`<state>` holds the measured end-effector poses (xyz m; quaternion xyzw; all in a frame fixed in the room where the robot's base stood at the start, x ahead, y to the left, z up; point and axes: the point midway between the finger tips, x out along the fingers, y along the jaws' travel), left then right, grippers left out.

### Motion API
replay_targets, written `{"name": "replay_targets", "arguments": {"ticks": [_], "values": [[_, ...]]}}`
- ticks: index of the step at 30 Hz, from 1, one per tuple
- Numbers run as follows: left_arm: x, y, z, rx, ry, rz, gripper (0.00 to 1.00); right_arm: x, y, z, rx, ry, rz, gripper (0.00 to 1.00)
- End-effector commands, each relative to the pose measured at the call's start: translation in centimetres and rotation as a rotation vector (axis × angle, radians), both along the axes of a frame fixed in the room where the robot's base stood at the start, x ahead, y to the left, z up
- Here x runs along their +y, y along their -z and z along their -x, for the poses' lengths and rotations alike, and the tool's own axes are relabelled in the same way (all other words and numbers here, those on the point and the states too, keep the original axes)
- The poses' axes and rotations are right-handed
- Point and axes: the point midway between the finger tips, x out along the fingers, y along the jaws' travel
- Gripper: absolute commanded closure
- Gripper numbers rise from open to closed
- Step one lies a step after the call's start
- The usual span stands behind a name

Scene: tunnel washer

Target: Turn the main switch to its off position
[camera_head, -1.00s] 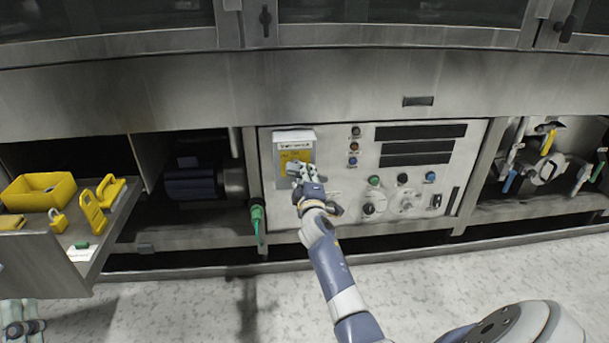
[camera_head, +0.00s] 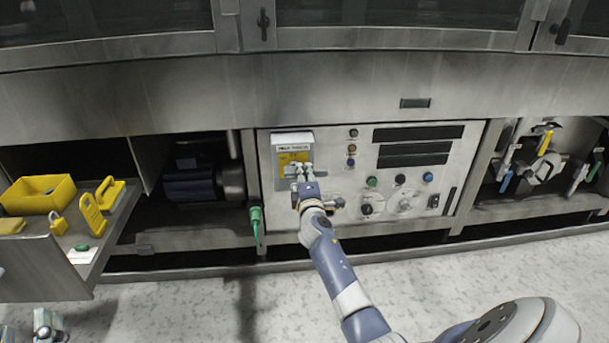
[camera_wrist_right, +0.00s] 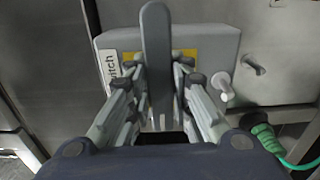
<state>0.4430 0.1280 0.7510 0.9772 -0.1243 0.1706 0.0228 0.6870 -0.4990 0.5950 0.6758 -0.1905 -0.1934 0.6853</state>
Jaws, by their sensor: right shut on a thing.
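The main switch is a grey box with a lettered top strip and a yellow label (camera_head: 288,143), at the left end of the pale control panel in the head view. My right gripper (camera_head: 299,168) is in front of its lower part and hides some of it. In the right wrist view, a long flat grey handle (camera_wrist_right: 156,50) stands between the fingers of my right gripper (camera_wrist_right: 160,90), which are shut on it. The box (camera_wrist_right: 220,45) lies behind, with its label turned sideways. My left gripper (camera_head: 45,325) shows at the lower left edge, cut off.
The control panel (camera_head: 335,205) carries buttons and knobs right of the switch. A green nozzle with hose (camera_head: 255,215) hangs just left of the panel. An open drawer (camera_head: 60,275) with a yellow bin (camera_head: 38,193) and padlock stands at left. The floor in front is clear.

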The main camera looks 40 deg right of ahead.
Motion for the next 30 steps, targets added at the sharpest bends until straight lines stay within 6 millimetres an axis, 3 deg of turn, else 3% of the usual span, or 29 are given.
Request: {"name": "replay_targets", "arguments": {"ticks": [3, 4, 6, 7, 20, 30], "values": [[0.0, 0.0, 0.0, 0.000, 0.000, 0.000, 0.60, -0.2, -0.1, 0.0, 0.002, 0.003, 0.006, 1.00], [0.0, 0.0, 0.0, 0.000, 0.000, 0.000, 0.60, -0.2, -0.1, 0.0, 0.002, 0.003, 0.006, 0.78], [0.0, 0.0, 0.0, 0.000, 0.000, 0.000, 0.60, -0.2, -0.1, 0.0, 0.002, 0.002, 0.005, 0.62], [0.0, 0.0, 0.0, 0.000, 0.000, 0.000, 0.60, -0.1, -0.1, 0.0, 0.002, 0.002, 0.005, 0.60], [0.0, -0.1, 0.1, -0.004, 0.001, 0.002, 0.60, 0.2, 0.0, 0.4, 0.000, 0.000, 0.002, 0.60], [0.0, -0.1, 0.0, -0.002, 0.000, 0.001, 0.60, 2.8, 0.1, 4.6, 0.002, -0.001, 0.003, 0.60]]}}
